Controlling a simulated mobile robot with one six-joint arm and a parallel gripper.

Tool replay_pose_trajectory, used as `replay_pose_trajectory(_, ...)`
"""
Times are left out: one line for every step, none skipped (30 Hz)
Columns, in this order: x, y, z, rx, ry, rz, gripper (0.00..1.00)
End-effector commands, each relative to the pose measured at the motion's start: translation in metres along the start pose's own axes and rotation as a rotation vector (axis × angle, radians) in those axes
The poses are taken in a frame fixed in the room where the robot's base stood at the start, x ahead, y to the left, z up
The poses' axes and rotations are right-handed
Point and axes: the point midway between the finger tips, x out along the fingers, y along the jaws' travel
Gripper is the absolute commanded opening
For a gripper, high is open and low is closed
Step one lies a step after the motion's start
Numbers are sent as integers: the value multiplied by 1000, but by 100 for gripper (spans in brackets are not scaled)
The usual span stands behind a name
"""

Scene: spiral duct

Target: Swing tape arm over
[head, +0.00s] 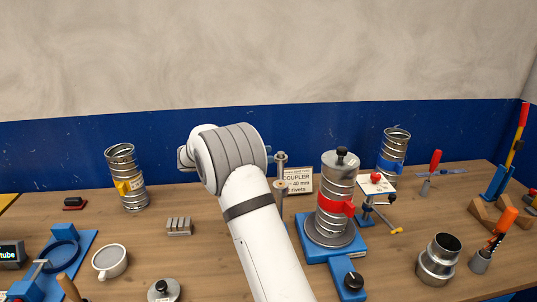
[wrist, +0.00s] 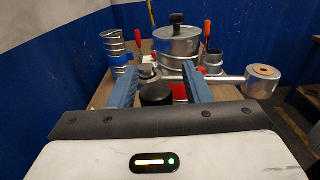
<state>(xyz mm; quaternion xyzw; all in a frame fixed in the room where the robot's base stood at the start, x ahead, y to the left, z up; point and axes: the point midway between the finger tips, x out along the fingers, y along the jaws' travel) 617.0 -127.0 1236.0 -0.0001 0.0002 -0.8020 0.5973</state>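The tape arm shows in the wrist view as a grey metal bar (wrist: 222,78) ending at the right in a round drum (wrist: 263,82) with a brown top. A black cylindrical knob (wrist: 157,94) stands between the blue fingers of my gripper (wrist: 160,84). The fingers are apart, with a gap showing at the right of the knob; contact cannot be told. Beyond them is the spiral duct (wrist: 180,46) with a black top knob. In the head view the duct (head: 338,180), banded red, stands on a blue-based turntable (head: 318,249). My arm hides the gripper there.
A coupler sign (head: 298,181) stands behind grey posts. A duct with a yellow clamp (head: 125,180) is at the left; a blue-banded duct (head: 393,150) is behind right. A short metal coupling (head: 437,262) and a tool cup (head: 480,262) stand front right.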

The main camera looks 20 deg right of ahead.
Motion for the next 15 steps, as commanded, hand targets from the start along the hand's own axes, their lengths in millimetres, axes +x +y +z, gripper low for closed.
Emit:
replay_pose_trajectory(0,0,0,0,0,0,47)
replay_pose_trajectory(0,0,0,0,0,0,47)
replay_pose_trajectory(0,0,0,0,0,0,47)
replay_pose_trajectory(0,0,0,0,0,0,47)
replay_pose_trajectory(0,0,0,0,0,0,47)
replay_pose_trajectory(0,0,0,0,0,1,47)
replay_pose_trajectory(0,0,0,0,0,1,47)
replay_pose_trajectory(-1,0,0,1,0,1,47)
replay_pose_trajectory(-4,0,-1,0,0,2,47)
replay_pose_trajectory(-6,0,-1,0,0,2,47)
replay_pose_trajectory(-10,0,-2,0,0,3,47)
replay_pose_trajectory(-16,0,-2,1,0,3,47)
replay_pose_trajectory(-21,0,-2,2,0,4,47)
replay_pose_trajectory(-26,-1,-3,2,0,4,47)
replay_pose_trajectory(-33,-1,-3,3,1,5,47)
